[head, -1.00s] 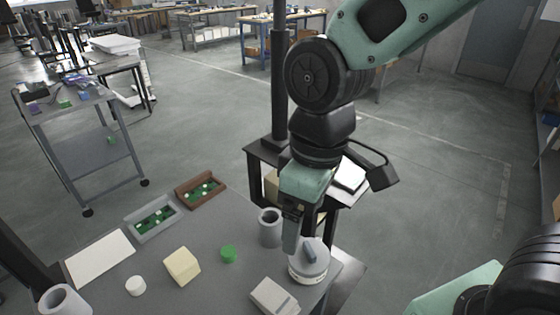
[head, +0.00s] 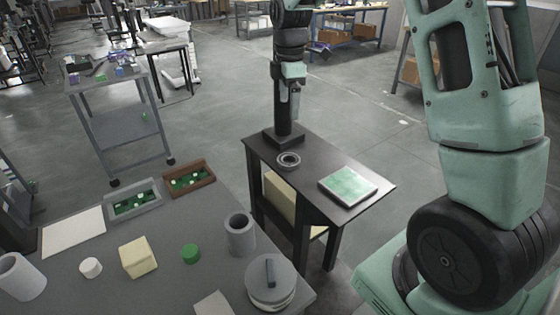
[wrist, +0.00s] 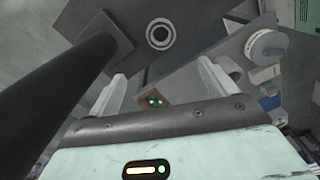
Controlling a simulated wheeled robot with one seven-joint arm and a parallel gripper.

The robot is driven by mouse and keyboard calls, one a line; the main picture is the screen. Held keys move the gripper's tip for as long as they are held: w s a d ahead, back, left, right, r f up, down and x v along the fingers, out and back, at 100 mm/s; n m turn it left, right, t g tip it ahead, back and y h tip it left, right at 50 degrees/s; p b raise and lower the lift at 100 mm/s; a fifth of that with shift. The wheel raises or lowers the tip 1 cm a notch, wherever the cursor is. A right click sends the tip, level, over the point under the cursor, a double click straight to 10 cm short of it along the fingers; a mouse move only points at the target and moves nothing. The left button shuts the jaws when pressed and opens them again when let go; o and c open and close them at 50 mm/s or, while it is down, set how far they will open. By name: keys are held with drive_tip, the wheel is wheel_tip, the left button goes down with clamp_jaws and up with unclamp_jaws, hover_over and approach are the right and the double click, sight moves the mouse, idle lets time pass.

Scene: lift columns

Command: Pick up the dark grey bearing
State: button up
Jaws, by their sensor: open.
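The dark grey bearing (head: 288,160) is a ring lying flat on the small black table (head: 335,160), just in front of the black post's base. In the wrist view the bearing (wrist: 159,34) lies beyond the fingertips, near the top centre. My gripper (head: 293,108) hangs above the table near the post, higher than the bearing and apart from it. In the wrist view its two pale fingers (wrist: 161,82) are spread wide, with nothing held between them.
A black post (head: 283,112) on a square base stands close behind the bearing. A green-topped panel (head: 347,186) lies right of it. The grey worktable (head: 165,285) at left holds a grey cylinder (head: 240,235), a round lidded container (head: 270,284), blocks and two trays.

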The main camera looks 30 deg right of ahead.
drive_tip(key=p, duration=0.2)
hover_over(287, 154)
drive_tip(key=s+a, duration=0.1)
drive_tip(key=s, duration=0.1)
wheel_tip(287, 154, down, 12)
drive_tip(key=shift+w, duration=0.1)
drive_tip(key=shift+a+f+p, duration=0.2)
drive_tip(key=shift+f+p, duration=0.7)
drive_tip(key=shift+f, duration=1.8)
drive_tip(key=c, duration=1.3)
drive_tip(key=shift+o, duration=0.2)
drive_tip(key=shift+r, duration=0.15)
